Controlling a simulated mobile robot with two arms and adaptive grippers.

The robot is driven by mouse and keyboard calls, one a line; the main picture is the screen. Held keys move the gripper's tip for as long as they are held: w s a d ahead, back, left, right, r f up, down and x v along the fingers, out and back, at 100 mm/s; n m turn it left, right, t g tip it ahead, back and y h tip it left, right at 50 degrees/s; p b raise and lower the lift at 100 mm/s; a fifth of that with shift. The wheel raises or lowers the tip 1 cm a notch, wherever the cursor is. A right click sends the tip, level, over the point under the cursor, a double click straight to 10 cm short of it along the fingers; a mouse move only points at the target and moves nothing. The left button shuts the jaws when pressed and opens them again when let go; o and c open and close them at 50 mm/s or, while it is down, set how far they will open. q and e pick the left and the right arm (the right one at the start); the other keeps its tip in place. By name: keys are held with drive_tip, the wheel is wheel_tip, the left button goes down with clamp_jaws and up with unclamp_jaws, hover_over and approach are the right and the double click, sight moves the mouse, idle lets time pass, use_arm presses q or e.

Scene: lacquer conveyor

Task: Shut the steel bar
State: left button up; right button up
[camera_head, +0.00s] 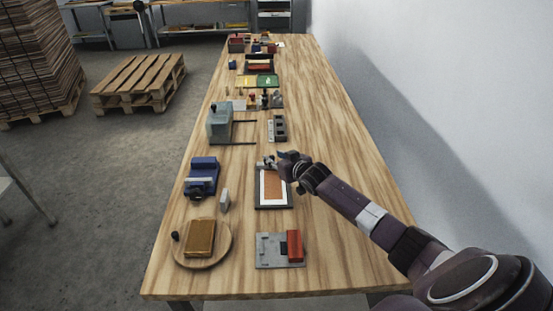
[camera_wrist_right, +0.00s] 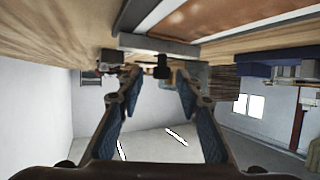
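A flat dark-framed board (camera_head: 259,188) with a white border and a copper-brown panel lies in the middle of the table. My right gripper (camera_head: 279,160) is over the board's far end and hides part of it. In the wrist view a grey steel bar (camera_wrist_right: 142,42) crosses the end of the copper-brown panel. A dark knob (camera_wrist_right: 162,69) sticks out from the bar. My right gripper (camera_wrist_right: 160,76) is open, with a finger on each side of the knob. The fingers look apart from the knob; contact is hard to judge. My left gripper is not in view.
A blue device (camera_head: 202,176) and a small grey block (camera_head: 224,200) stand left of the board. Nearer are a round wooden plate (camera_head: 222,257) and a grey plate with a red block (camera_head: 294,245). A grey machine (camera_head: 219,124) stands beyond. The table's right side is clear except for my arm.

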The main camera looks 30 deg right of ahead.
drive_tip(key=shift+s+r, duration=0.1)
drive_tip(key=shift+s, duration=0.3)
drive_tip(key=v, duration=1.1)
drive_tip(key=shift+r, duration=0.15)
drive_tip(key=shift+r, duration=0.1)
